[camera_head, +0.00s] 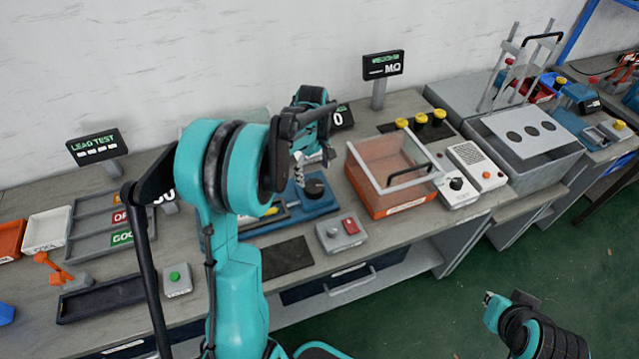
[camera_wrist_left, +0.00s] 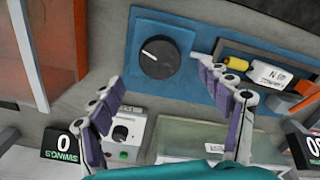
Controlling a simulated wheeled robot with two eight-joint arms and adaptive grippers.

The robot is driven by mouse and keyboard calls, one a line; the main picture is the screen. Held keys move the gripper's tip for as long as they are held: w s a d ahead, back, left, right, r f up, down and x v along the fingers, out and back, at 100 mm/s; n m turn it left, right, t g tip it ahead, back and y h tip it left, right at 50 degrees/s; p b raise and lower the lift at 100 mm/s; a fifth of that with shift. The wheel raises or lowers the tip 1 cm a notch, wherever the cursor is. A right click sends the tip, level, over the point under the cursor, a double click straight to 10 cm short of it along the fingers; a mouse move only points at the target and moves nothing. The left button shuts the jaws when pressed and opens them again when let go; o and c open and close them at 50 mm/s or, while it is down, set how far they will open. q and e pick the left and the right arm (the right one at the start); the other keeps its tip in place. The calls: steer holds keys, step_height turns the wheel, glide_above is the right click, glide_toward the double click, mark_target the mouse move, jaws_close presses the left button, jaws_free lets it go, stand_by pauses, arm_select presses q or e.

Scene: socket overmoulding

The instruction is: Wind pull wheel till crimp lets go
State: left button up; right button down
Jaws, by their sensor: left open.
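The pull wheel is a black round knob (camera_head: 314,188) with a white mark, on a blue base plate (camera_wrist_left: 200,90); it also shows in the left wrist view (camera_wrist_left: 158,58). Beside it, a dark frame holds a yellow-sleeved piece (camera_wrist_left: 236,63) with a white tag (camera_wrist_left: 271,75); I cannot tell how the crimp is held. My left gripper (camera_wrist_left: 162,76) is open and empty, its purple-padded fingers spread on either side near the knob, not closed on it. In the head view it hangs just above the knob (camera_head: 306,168). Part of my right arm shows at the bottom right; its fingers cannot be made out.
An orange clear-walled bin (camera_head: 378,205) stands right of the blue base. A grey box with a red switch (camera_head: 351,225) and a black mat (camera_head: 286,258) lie in front. A swings display (camera_wrist_left: 66,143) reads 0, beside a knobbed grey box (camera_wrist_left: 124,132).

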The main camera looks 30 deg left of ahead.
mark_target(314, 186)
arm_select(q)
step_height(314, 186, down, 7)
steer(key=shift+r+b, duration=0.2)
steer(key=shift+b, duration=0.85)
steer(key=shift+c, duration=0.3)
steer(key=c, duration=1.1)
